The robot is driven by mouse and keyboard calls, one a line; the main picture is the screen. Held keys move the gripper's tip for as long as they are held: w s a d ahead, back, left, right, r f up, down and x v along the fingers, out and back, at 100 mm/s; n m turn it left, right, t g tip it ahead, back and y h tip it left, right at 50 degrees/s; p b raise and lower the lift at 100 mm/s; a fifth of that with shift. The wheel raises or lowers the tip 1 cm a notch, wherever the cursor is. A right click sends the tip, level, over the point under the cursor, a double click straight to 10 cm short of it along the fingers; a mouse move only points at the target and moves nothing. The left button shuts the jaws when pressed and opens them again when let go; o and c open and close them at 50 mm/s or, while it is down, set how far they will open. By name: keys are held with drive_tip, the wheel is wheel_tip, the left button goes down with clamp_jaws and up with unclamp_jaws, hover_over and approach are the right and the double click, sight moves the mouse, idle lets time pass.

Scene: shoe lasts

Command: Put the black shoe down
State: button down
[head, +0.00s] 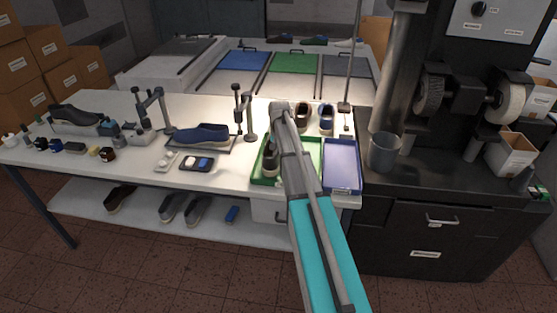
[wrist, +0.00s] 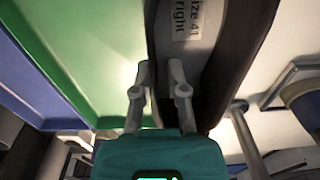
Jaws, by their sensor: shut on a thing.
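The black shoe (head: 269,160) is at the left side of the green tray (head: 313,160) in the head view. In the wrist view the dark shoe (wrist: 242,45) holds a grey piece with a label reading "size 41 right". My gripper (wrist: 157,72) is shut on the shoe, its two fingers either side of the near shoe wall. In the head view my gripper (head: 272,137) is above the shoe, partly hidden by my arm. I cannot tell whether the shoe touches the tray floor.
A blue tray (head: 341,165) stands right of the green one. Two shoes (head: 314,117) stand behind the trays. A blue shoe (head: 203,134) lies on a dark mat to the left, near a metal stand (head: 248,115). A grey cup (head: 384,151) stands on the black machine.

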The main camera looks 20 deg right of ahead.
sight(279, 158)
drive_tip(key=shift+f+b, duration=1.35)
drive_tip(key=shift+f, duration=0.3)
drive_tip(key=shift+f, duration=0.1)
drive_tip(key=c, duration=0.7)
unclamp_jaws()
drive_tip(key=shift+r, duration=0.3)
wheel_tip(279, 158, up, 12)
drive_tip(key=p, duration=1.2)
drive_tip(key=shift+f, duration=0.1)
drive_tip(key=shift+d, duration=0.1)
drive_tip(key=shift+s, duration=0.1)
drive_tip(key=s+a+n, duration=0.2)
drive_tip(key=s+a, duration=0.5)
drive_tip(key=s, duration=0.1)
drive_tip(key=s+a+n, duration=0.2)
drive_tip(key=s+a, duration=0.6)
drive_tip(key=s, duration=0.1)
drive_tip(key=s+a+n, duration=0.3)
drive_tip(key=s+a, duration=0.5)
drive_tip(key=shift+s, duration=0.3)
